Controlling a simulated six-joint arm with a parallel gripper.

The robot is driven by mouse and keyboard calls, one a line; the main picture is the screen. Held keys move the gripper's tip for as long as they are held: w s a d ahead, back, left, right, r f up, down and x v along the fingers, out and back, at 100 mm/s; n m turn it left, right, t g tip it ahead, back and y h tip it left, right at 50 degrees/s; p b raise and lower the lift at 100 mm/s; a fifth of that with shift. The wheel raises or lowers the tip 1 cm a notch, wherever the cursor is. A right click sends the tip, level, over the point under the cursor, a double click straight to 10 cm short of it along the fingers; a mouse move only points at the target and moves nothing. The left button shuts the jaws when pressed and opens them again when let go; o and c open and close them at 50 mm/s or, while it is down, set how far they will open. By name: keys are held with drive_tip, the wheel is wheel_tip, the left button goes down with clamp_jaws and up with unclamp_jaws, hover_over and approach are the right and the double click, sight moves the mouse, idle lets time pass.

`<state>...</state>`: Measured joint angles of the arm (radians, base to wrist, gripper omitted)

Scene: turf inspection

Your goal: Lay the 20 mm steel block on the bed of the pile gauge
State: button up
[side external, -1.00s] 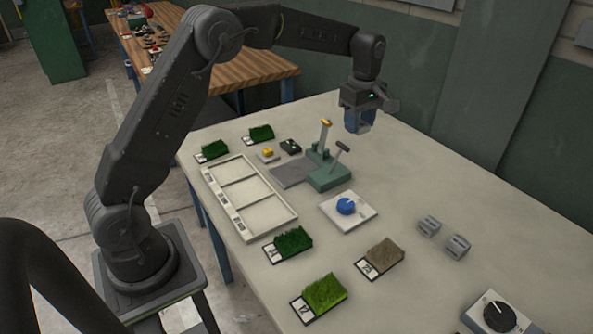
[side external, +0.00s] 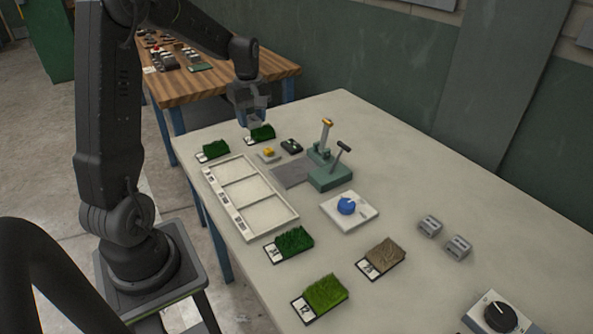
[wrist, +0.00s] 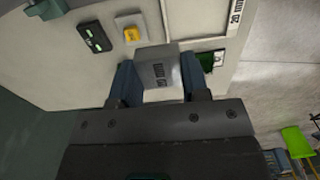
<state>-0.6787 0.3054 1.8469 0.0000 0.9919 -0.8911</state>
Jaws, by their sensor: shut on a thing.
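My gripper (side external: 250,112) is shut on the steel block (wrist: 160,72), a grey block with dark millimetre lettering. It sits between the two blue fingers in the wrist view; in the side view it is hard to make out. My gripper is above the far-left end of the table, close over a dark green turf sample (side external: 262,134). The pile gauge has a green base (side external: 329,177) with an upright post and a lever. Its flat grey bed (side external: 291,174) lies to the left of the base and is bare. My gripper is apart from it, to the left and farther back.
A yellow button box (side external: 268,153) and a small black display (side external: 291,146) stand between my gripper and the bed. A white compartment tray (side external: 285,222) lies nearer. A blue-knob plate (side external: 348,209), turf samples and two grey blocks (side external: 443,236) are on the table.

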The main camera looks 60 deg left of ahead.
wheel_tip(320, 180, down, 2)
drive_tip(key=shift+w+f, duration=0.1)
drive_tip(key=shift+f, duration=0.05)
hover_over(297, 170)
wheel_tip(297, 170, down, 7)
drive_tip(key=shift+f, duration=2.1)
drive_tip(key=shift+f, duration=0.1)
drive_tip(key=o, duration=1.1)
drive_tip(key=shift+f, duration=0.1)
drive_tip(key=shift+c, duration=0.2)
